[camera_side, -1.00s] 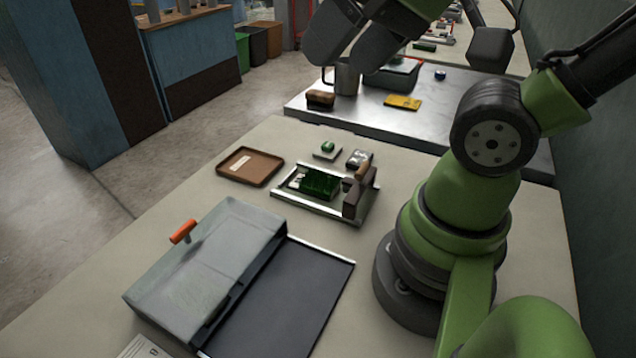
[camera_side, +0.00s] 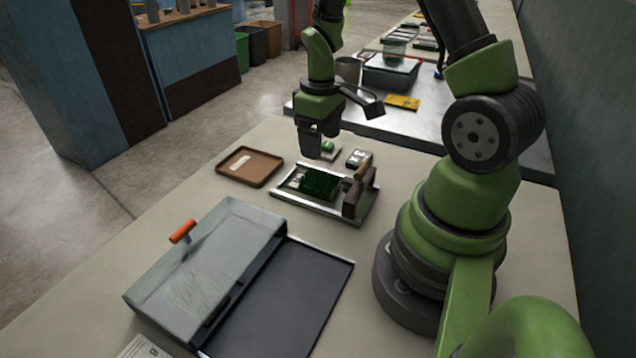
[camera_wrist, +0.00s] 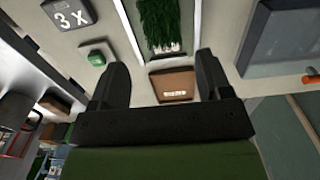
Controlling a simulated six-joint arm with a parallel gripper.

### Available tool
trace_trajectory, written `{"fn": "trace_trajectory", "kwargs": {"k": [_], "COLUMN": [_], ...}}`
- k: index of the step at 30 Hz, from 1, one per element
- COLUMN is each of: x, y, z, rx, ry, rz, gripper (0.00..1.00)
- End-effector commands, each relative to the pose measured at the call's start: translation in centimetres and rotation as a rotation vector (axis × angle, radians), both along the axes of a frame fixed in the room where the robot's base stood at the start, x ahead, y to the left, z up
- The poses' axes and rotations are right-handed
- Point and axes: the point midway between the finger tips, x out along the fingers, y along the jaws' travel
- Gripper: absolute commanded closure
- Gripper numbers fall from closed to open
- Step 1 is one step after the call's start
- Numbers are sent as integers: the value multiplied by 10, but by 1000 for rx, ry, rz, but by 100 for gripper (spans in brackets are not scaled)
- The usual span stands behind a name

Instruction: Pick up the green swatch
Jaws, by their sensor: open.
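The green swatch (camera_side: 318,183) is a patch of dark green turf lying in a shallow metal-edged tray (camera_side: 342,213) on the bench. It also shows at the top of the wrist view (camera_wrist: 163,22), cut off by the frame edge. My gripper (camera_side: 314,153) points down above the bench, behind the swatch in the side view. In the wrist view its two fingers (camera_wrist: 162,66) are spread wide with nothing between them. The swatch lies beyond the fingertips there, not touched.
A brown tray (camera_side: 249,180) with a pale label lies left of the swatch. A brown-handled block (camera_side: 352,201) stands at the tray's right end. A small green item (camera_wrist: 96,58) and a block marked 3X (camera_wrist: 68,17) lie nearby. A grey hinged case (camera_side: 215,260) fills the front.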

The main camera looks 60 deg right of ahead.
Motion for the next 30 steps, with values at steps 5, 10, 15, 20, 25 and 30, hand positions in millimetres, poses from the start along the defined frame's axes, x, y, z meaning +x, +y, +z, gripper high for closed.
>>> {"fn": "trace_trajectory", "kwargs": {"k": [5,10,15,20,25,30], "x": [-1,0,1,5,5,5], "y": [0,0,1,2,2,2], "z": [-26,-44,-56,-80,-97,-99], "rx": [4,3,3,4,3,2], "ry": [10,6,7,8,5,3], "rz": [4,2,3,3,1,1], "gripper": [29,29,29,29,29,29]}}
